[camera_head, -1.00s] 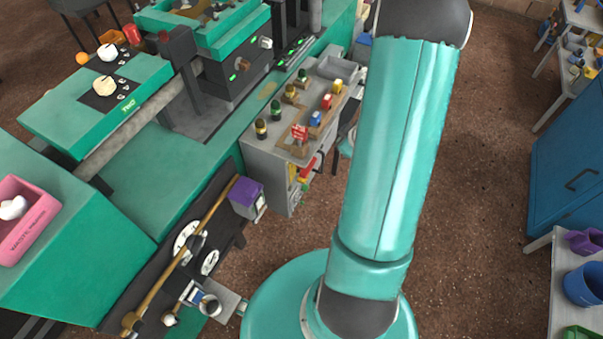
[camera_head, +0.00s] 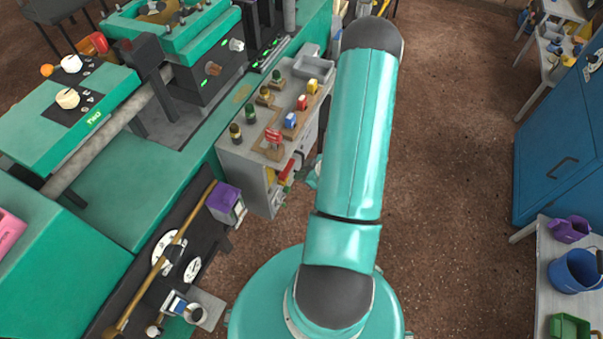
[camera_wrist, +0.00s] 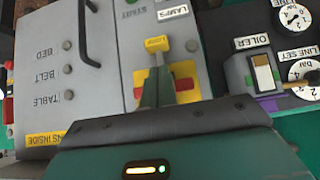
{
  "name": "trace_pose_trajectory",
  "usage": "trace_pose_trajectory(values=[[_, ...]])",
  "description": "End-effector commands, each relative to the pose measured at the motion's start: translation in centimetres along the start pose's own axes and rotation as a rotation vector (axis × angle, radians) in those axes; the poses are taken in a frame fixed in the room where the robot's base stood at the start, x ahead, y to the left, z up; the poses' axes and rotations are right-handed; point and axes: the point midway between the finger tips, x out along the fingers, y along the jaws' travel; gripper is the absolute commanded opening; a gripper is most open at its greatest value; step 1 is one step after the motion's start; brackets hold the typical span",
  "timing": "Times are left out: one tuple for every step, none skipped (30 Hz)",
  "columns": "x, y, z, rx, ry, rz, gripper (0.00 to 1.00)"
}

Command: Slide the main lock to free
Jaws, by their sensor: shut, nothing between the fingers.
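The lock (camera_wrist: 157,45) shows in the wrist view as a yellow tab with small, hard-to-read lettering, on a grey panel. A red and yellow plate (camera_wrist: 186,82) lies behind my fingers. My gripper (camera_wrist: 158,72) is shut and empty, its dark green fingers pointing at the panel just below the yellow tab in the picture. I cannot tell whether the fingertips touch the tab. In the head view, red and yellow parts (camera_head: 284,174) show on the grey cabinet's side; my arm hides most of my gripper there.
In the wrist view, a black handle (camera_wrist: 85,35) is on the left door, and an oiler box (camera_wrist: 262,75) and white dials (camera_wrist: 295,18) are at the right. In the head view, the grey cabinet (camera_head: 242,155) carries several coloured plugs. The brown floor (camera_head: 450,150) right of my arm is clear.

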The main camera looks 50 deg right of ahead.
Motion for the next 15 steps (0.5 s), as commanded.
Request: trace_pose_trajectory(values=[[1.1, -0.1, 0.0, 0.001, 0.000, -0.004, 0.00], [1.7, -0.1, 0.0, 0.001, 0.001, -0.004, 0.00], [2.5, -0.1, 0.0, -0.001, 0.001, -0.004, 0.00], [3.0, -0.1, 0.0, 0.000, 0.001, -0.004, 0.00], [3.5, -0.1, 0.0, -0.001, 0.000, -0.003, 0.00], [4.2, -0.1, 0.0, 0.000, 0.000, -0.003, 0.00], [4.6, -0.1, 0.0, 0.000, 0.000, -0.003, 0.00], [5.0, 0.0, -0.1, -0.001, 0.000, -0.003, 0.00], [5.5, 0.0, -0.1, -0.002, 0.001, -0.003, 0.00], [5.8, 0.0, -0.1, -0.003, 0.001, -0.004, 0.00], [6.0, 0.0, -0.1, -0.002, 0.001, -0.004, 0.00], [6.2, 0.0, -0.1, -0.003, 0.000, -0.003, 0.00], [6.4, 0.1, -0.1, -0.003, 0.000, -0.002, 0.00], [6.5, 0.1, -0.1, -0.003, 0.000, -0.002, 0.00], [6.5, 0.1, -0.2, -0.004, 0.000, -0.002, 0.00]])
